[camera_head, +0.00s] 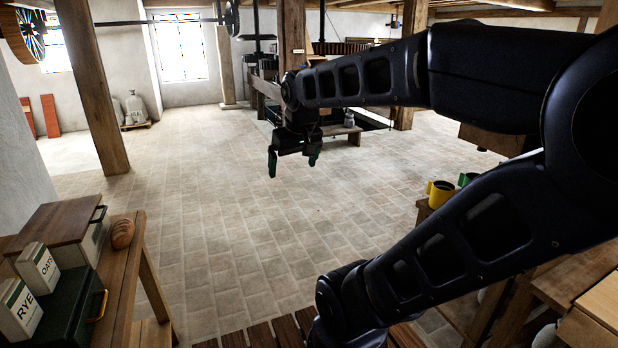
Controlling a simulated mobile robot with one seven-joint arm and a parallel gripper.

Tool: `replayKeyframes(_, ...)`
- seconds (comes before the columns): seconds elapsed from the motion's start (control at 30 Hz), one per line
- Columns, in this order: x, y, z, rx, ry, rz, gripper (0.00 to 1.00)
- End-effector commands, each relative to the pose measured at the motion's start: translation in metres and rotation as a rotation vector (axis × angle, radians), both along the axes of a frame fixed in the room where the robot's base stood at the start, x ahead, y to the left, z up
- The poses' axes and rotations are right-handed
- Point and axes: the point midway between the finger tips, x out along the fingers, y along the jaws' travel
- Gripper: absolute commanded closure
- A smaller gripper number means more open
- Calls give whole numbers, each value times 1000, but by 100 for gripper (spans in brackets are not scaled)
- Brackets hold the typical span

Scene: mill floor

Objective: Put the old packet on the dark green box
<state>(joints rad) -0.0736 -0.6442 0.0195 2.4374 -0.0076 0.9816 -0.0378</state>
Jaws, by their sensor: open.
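A dark green box (72,312) with a brass-coloured handle sits on the wooden bench at the lower left. I cannot tell which packet is the old one. My gripper (292,170) hangs open and empty over the floor in mid-picture, well away from the bench, its fingers pointing down.
On the bench (128,262), a wood-topped box (62,222) with a dark handle stands behind the green box, beside a bread loaf (122,233). A yellow mug (440,193) and a green mug (467,180) stand at right, partly behind my arm. The middle floor is clear.

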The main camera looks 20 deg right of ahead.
Motion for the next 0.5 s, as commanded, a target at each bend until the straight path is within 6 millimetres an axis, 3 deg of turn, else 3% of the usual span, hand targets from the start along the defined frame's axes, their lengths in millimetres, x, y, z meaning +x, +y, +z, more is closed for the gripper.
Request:
replayKeyframes(0.2, -34, -22, -22, 27, -29, -105, 6)
replayKeyframes(0.5, -41, -26, -27, 34, -33, -127, 6)
